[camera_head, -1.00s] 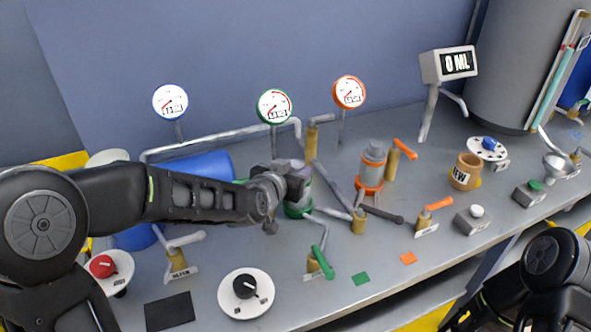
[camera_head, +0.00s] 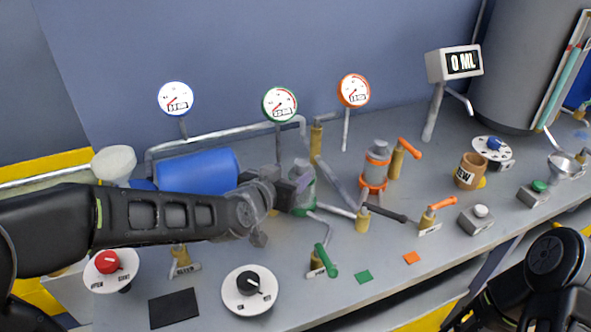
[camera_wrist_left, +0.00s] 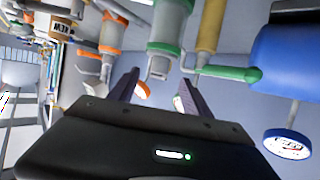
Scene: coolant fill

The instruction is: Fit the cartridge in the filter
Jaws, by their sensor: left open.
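A grey filter with green bands (camera_head: 303,188) stands left of the middle of the bench, partly behind my left gripper. It also shows in the left wrist view (camera_wrist_left: 170,25), ahead of the fingers. My left gripper (camera_head: 290,188) is just left of this filter; its two fingers (camera_wrist_left: 158,92) are apart, with nothing held between them. A similar filter with orange bands (camera_head: 375,165) stands farther right. A tan cylinder with a label ending in "EW" (camera_head: 470,171) stands right of that; I cannot tell whether it is or holds the cartridge. My right gripper is out of view.
A blue tank (camera_head: 197,171) lies behind my left arm. Pipes, a green-handled valve (camera_head: 324,262), an orange-handled valve (camera_head: 398,160) and gauges surround the filters. A black dial (camera_head: 249,283) and a black mat (camera_head: 174,308) are at the front. The display (camera_head: 455,63) reads 0 ML.

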